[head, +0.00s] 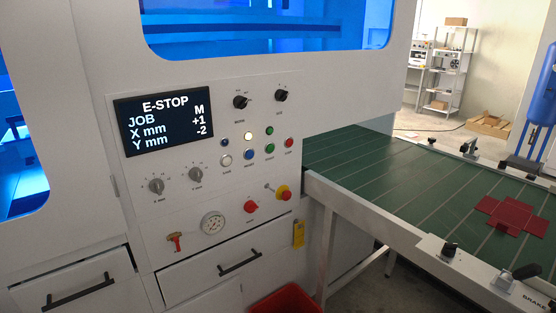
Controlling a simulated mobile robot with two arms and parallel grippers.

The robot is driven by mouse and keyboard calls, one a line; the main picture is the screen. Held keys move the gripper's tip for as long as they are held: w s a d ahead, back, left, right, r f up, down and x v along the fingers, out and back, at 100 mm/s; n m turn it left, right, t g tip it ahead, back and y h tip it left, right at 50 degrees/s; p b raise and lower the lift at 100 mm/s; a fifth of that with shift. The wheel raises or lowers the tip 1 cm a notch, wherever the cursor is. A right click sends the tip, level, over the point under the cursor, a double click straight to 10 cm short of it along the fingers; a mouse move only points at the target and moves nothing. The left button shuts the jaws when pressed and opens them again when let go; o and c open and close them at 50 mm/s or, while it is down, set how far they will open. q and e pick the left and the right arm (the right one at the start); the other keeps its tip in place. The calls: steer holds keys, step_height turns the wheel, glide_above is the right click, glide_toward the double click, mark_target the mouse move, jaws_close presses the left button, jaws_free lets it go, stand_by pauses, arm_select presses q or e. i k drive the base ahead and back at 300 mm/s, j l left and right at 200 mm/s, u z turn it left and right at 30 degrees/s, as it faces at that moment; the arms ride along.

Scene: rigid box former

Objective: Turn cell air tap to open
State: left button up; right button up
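A small tap with a red handle and a brass-coloured body (175,240) sits low on the left of the machine's control panel (150,215), beside a round pressure gauge (213,224). The red handle lies roughly crosswise in the picture. It is too small to read any label or tell if the tap is open or shut. The gauge needle is too small to read. The display (164,123) reads E-STOP, JOB M, X mm +1, Y mm -2. Neither of my grippers is in view.
A red and yellow emergency stop button (284,192), a red rotary knob (250,207) and several dials are on the panel. Drawers (225,262) lie below, with a yellow tag (298,233) and a red bin (287,300). A green conveyor (375,165) at right carries a flat dark red blank (511,214).

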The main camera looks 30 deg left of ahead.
mark_target(175, 239)
steer(key=u, duration=1.7)
steer(key=i+l, duration=0.1)
steer(key=i, duration=0.4)
steer(key=u, duration=0.05)
